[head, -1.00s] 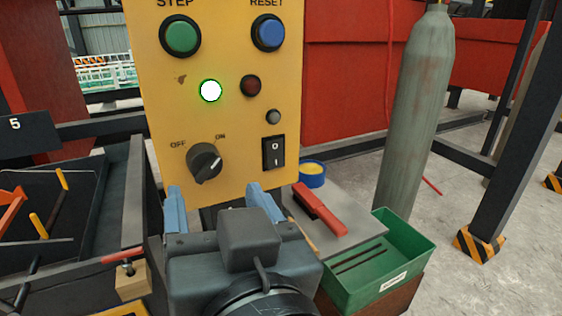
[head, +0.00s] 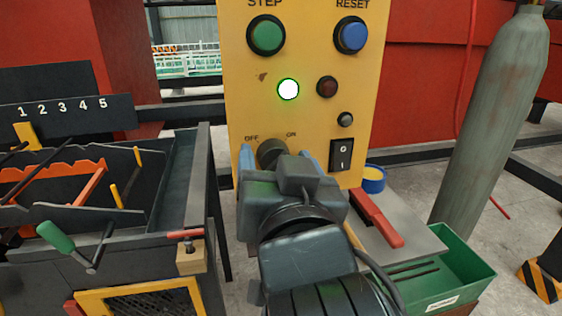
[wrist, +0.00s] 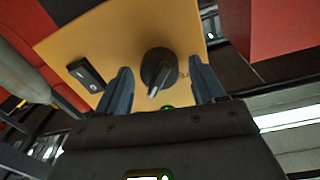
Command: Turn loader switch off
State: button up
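The loader switch is a black rotary knob (head: 271,152) on the yellow control panel (head: 243,105), between the OFF and ON labels. My gripper (head: 277,153) is open in front of it, one blue-grey finger to each side; its body hides the knob's lower part. In the wrist view the knob (wrist: 158,68) lies between the fingertips of my gripper (wrist: 160,70), with a gap on both sides. Its raised grip slants down-left there, which matches the ON side. I cannot tell whether the fingertips reach around the knob in depth.
A black rocker switch (head: 341,155) sits close to the right finger. Above are a lit indicator (head: 288,89), a green STEP button (head: 266,35) and a blue RESET button (head: 350,35). A dark rack (head: 185,180) stands left; a green bin (head: 460,262) is lower right.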

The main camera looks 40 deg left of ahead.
jog(key=c, duration=1)
jog(key=shift+o, duration=0.2)
jog(key=shift+n, duration=0.3)
jog(key=n, duration=0.8)
jog(key=shift+f+n+y, duration=0.1)
jog(key=shift+n+y, duration=0.2)
jog(key=shift+n, duration=0.1)
jog(key=n+b, duration=0.1)
jog(key=n, duration=0.3)
jog(key=shift+f+n, duration=0.1)
jog(key=shift+n, duration=0.2)
jog(key=n+b, duration=0.2)
jog(key=n, duration=0.2)
jog(key=shift+y, duration=0.3)
jog(key=shift+s+n+g, duration=0.1)
jog(key=shift+n+g, duration=0.2)
jog(key=shift+n, duration=0.1)
